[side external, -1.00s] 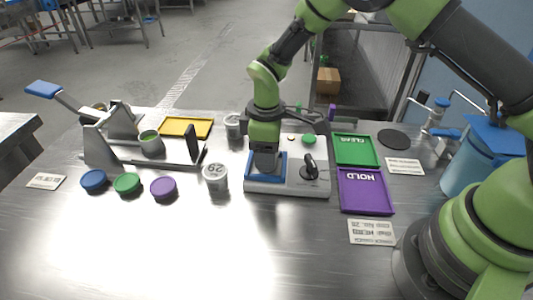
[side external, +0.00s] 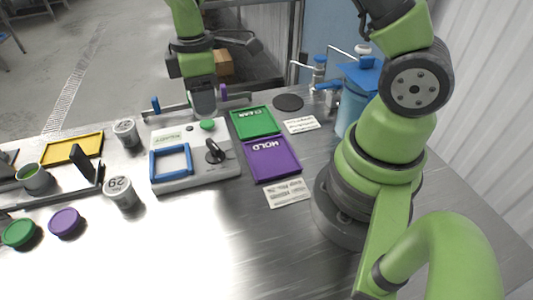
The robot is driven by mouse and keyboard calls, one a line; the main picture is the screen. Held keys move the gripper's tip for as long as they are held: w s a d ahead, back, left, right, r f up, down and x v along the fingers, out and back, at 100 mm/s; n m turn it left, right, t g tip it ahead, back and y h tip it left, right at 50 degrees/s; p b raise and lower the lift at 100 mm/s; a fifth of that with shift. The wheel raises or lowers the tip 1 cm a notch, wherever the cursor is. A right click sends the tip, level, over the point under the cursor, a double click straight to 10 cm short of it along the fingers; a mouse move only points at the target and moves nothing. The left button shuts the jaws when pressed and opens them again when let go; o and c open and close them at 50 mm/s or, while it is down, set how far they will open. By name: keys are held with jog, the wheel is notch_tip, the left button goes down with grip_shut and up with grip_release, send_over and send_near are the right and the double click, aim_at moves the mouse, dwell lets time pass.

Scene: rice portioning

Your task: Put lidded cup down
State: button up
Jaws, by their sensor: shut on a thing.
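My gripper (side external: 202,88) is above and behind the sealing or weighing machine (side external: 195,178), pointing down. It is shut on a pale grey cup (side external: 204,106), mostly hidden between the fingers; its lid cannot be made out. The cup is in front of a low rack at the back, and I cannot tell whether it touches anything below. The blue square frame (side external: 153,166) on the machine is empty. The green CLEAR tray (side external: 255,122) and purple HOLD tray (side external: 271,160) lie to the right and look empty.
Two grey lidded cups stand left of the machine, a front one (side external: 121,193) and a rear one (side external: 126,134). A cup with green inside (side external: 34,179) stands in the lever device. Green (side external: 18,233) and purple (side external: 65,222) lids lie front left. A blue-lidded container (side external: 357,92) stands at right.

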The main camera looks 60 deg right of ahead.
jog(key=s+d, duration=0.7)
jog(key=s, duration=0.2)
send_over(267, 148)
notch_tip(267, 148, down, 7)
jog(key=shift+r, duration=0.15)
jog(key=shift+f, duration=2.15)
jog(key=shift+f, duration=0.15)
jog(key=o, duration=0.9)
